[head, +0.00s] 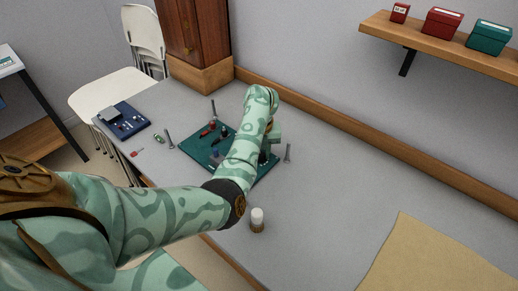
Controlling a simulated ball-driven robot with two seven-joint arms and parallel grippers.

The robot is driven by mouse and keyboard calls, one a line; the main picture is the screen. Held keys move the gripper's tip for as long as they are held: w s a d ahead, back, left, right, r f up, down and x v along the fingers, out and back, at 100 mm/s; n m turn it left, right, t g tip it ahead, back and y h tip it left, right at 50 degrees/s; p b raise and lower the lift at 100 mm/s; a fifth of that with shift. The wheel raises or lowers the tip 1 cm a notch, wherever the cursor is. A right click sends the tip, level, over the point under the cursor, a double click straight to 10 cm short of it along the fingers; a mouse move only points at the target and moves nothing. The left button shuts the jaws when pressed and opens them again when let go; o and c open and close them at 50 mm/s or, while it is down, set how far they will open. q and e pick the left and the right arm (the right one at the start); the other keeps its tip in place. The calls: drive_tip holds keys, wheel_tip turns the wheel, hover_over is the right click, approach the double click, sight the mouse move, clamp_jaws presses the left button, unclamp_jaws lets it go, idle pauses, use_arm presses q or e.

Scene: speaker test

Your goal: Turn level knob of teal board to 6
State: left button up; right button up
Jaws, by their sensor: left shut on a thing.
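The teal board (202,155) lies flat on the grey table, with several small parts on its top, red and dark ones among them. My left arm reaches in from the left, and its forearm covers the right part of the board. My left gripper (268,152) is low over the board's right side, pointing down. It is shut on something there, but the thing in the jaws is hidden. I cannot make out the level knob, its scale or its setting. My right gripper is not in view.
A blue board (122,121) lies at the table's left end. Thin grey posts, one of them right of the arm (288,153), stand around the teal board. A white-topped cylinder (257,219) stands near the front edge. A tan mat (435,262) lies at right; the table between is clear.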

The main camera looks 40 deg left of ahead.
use_arm(q)
drive_tip(key=m+p, duration=0.1)
drive_tip(key=m, duration=0.2)
drive_tip(key=shift+r+m+p, duration=0.2)
drive_tip(key=shift+m+p, duration=0.15)
drive_tip(key=shift+m, duration=0.05)
drive_tip(key=m+p, duration=0.1)
drive_tip(key=m, duration=0.2)
drive_tip(key=shift+m+p, duration=0.3)
drive_tip(key=shift+p, duration=0.05)
drive_tip(key=m+p, duration=0.1)
drive_tip(key=m, duration=0.2)
drive_tip(key=shift+m, duration=0.3)
drive_tip(key=shift+f+m+p, duration=0.1)
drive_tip(key=shift+m+p, duration=0.75)
drive_tip(key=shift+m, duration=0.75)
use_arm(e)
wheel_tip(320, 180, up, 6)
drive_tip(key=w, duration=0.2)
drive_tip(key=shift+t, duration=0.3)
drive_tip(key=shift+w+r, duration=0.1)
use_arm(q)
drive_tip(key=shift+w, duration=0.1)
drive_tip(key=o, duration=1)
drive_tip(key=shift+f, duration=0.1)
